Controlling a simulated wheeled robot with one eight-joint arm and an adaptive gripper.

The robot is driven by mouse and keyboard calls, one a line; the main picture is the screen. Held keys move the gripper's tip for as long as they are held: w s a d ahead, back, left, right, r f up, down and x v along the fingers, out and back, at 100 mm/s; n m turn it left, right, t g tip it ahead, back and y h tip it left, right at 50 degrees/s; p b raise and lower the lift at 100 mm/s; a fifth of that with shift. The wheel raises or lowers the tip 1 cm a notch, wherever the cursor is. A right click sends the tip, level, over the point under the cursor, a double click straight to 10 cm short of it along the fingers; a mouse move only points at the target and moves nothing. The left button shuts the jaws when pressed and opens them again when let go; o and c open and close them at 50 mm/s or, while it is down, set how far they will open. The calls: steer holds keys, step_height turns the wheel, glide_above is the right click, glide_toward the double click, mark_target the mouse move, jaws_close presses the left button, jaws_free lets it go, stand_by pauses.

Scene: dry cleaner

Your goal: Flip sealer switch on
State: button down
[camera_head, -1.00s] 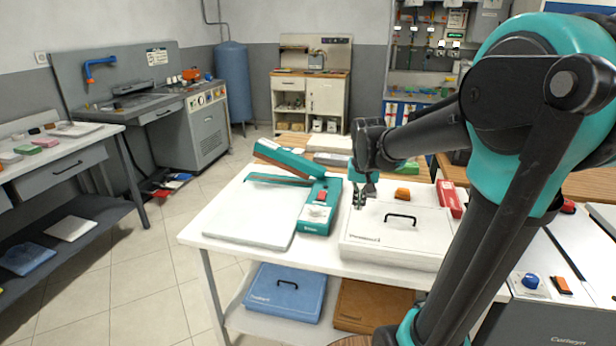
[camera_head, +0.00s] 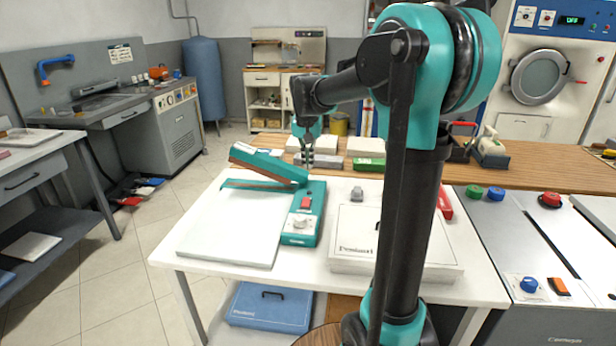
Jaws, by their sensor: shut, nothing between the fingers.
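The sealer (camera_head: 299,228) is a teal unit on the white table, with its long teal arm (camera_head: 268,163) raised at an angle. Its red switch (camera_head: 306,204) sits on the top face, above a pale round knob (camera_head: 300,219). I cannot tell the switch's position. My gripper (camera_head: 308,165) points down and is shut and empty. In the picture it appears just above the switch, apart from it; its exact height and depth are unclear.
A white pad (camera_head: 230,222) lies left of the sealer. A white box (camera_head: 353,242) stands at right, partly hidden by my arm, with a small grey item (camera_head: 357,193) behind it. A wooden counter (camera_head: 520,165) runs behind the table.

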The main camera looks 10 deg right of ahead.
mark_target(309, 199)
steer(key=f, duration=0.4)
steer(key=w+f, duration=0.1)
steer(key=f, duration=0.3)
steer(key=w+f, duration=0.1)
steer(key=f, duration=0.4)
steer(key=shift+w+d, duration=0.15)
steer(key=shift+d, duration=0.25)
steer(key=shift+w+d+f+g, duration=0.1)
steer(key=shift+w+f+g, duration=0.15)
steer(key=shift+f+g, duration=0.15)
steer(key=shift+s, duration=0.1)
steer(key=shift+s+r, duration=0.1)
steer(key=shift+s+a+r, duration=0.25)
steer(key=shift+s, duration=0.3)
step_height(309, 199, up, 14)
steer(key=w, duration=0.2)
steer(key=shift+w+d+f, duration=0.15)
steer(key=shift+w+d, duration=0.1)
steer(key=shift+d, duration=0.15)
